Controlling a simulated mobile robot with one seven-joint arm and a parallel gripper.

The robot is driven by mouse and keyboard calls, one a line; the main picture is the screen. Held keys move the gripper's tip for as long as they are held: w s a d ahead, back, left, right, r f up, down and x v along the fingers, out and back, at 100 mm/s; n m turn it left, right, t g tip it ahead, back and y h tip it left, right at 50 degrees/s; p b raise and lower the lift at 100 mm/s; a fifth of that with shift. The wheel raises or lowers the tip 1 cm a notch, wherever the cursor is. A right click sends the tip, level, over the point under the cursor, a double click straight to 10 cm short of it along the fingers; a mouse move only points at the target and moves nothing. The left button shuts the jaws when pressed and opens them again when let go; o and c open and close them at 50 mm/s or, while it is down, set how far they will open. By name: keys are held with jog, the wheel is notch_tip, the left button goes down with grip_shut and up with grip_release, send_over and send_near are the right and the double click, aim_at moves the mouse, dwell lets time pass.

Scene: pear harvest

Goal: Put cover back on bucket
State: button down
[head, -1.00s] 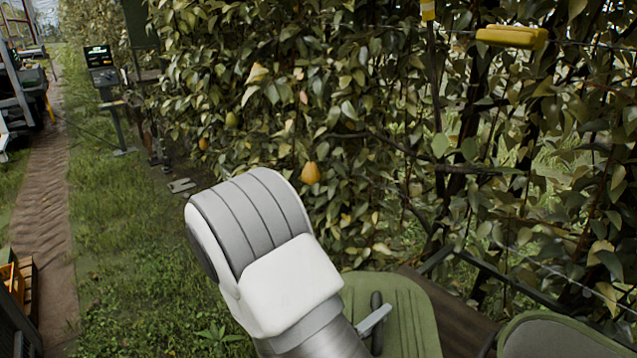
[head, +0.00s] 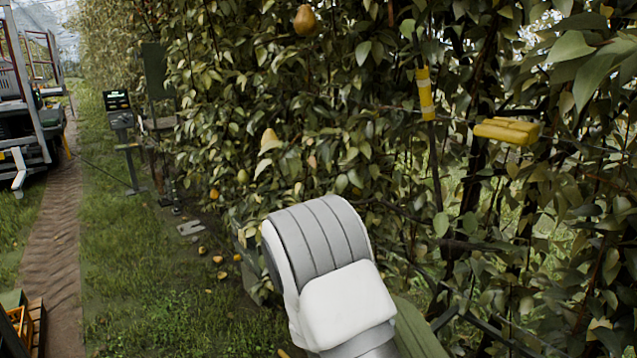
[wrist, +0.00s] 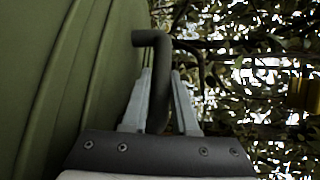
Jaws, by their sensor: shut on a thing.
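A green ribbed cover (wrist: 60,80) fills the left of the wrist view, standing steeply on edge. Its dark bent handle (wrist: 152,38) passes between the fingers of my gripper (wrist: 160,76), which is shut on it. In the head view, part of the green cover (head: 418,332) shows at the bottom edge, beside my arm. My gripper is hidden there by my own arm. I cannot make out a bucket in either current view.
A leafy pear hedge (head: 330,110) with posts and wires stands close ahead and to the right. Fallen pears (head: 218,260) lie on the grass. A control stand (head: 122,125), a vehicle (head: 35,100) and an orange crate (head: 28,325) are at the left. Open grass lies left of my arm.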

notch_tip(320, 180, up, 3)
jog(key=shift+p, duration=0.6)
notch_tip(320, 180, down, 7)
jog(key=b, duration=0.5)
jog(key=shift+f+b, duration=0.1)
jog(key=shift+b, duration=0.25)
notch_tip(320, 180, up, 7)
jog(key=p, duration=0.6)
notch_tip(320, 180, down, 7)
jog(key=b, duration=0.6)
jog(key=shift+r+p, duration=2.85)
jog(key=shift+r, duration=0.65)
notch_tip(320, 180, down, 7)
jog(key=b, duration=0.5)
jog(key=shift+f+b, duration=0.1)
jog(key=shift+b, duration=0.3)
jog(key=shift+a, duration=0.1)
